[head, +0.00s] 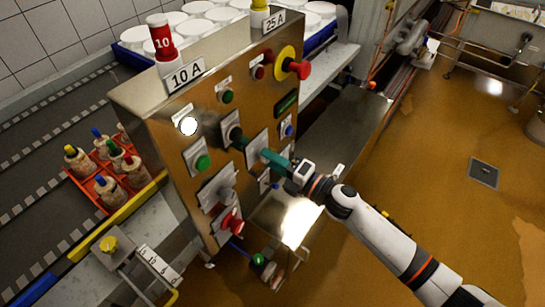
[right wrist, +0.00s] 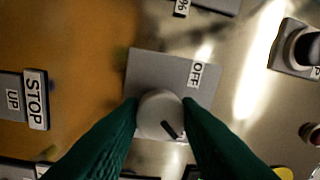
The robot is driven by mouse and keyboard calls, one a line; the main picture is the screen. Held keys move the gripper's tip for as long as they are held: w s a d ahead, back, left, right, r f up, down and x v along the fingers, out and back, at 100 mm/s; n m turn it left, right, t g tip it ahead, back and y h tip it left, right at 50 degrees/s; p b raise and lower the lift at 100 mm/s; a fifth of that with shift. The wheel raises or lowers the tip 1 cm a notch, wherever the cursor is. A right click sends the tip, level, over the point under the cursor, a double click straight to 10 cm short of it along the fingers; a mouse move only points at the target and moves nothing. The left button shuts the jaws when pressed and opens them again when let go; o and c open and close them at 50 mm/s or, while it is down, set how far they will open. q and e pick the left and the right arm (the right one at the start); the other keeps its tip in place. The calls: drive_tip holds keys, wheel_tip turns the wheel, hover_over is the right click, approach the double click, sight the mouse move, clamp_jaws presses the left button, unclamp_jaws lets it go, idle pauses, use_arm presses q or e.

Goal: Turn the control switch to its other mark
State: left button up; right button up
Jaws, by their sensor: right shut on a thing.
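The control panel (head: 150,110) is a metal box with several buttons and knobs. My right gripper (head: 266,157) has green fingers and reaches the panel's front face from the right. In the right wrist view its fingers (right wrist: 160,118) are shut on the sides of a round grey control switch (right wrist: 158,108). The switch sits on a grey plate (right wrist: 145,70) marked OFF. A black pointer line on the knob slants toward the lower right of that view, away from the OFF label. Any other mark on the plate is hidden by the fingers. My left gripper is not in view.
Nearby on the panel are a STOP label (right wrist: 36,98), a dark knob (head: 232,132), a green button (head: 203,162) and a red emergency button (head: 298,69) on yellow. An orange crate of bottles (head: 82,180) stands left. The floor (head: 430,150) at right is mostly clear.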

drive_tip(key=shift+m, duration=0.3)
drive_tip(key=o, duration=0.9)
drive_tip(key=shift+o, duration=0.2)
drive_tip(key=shift+d, duration=0.1)
drive_tip(key=b+v, duration=0.4)
drive_tip(key=v, duration=0.8)
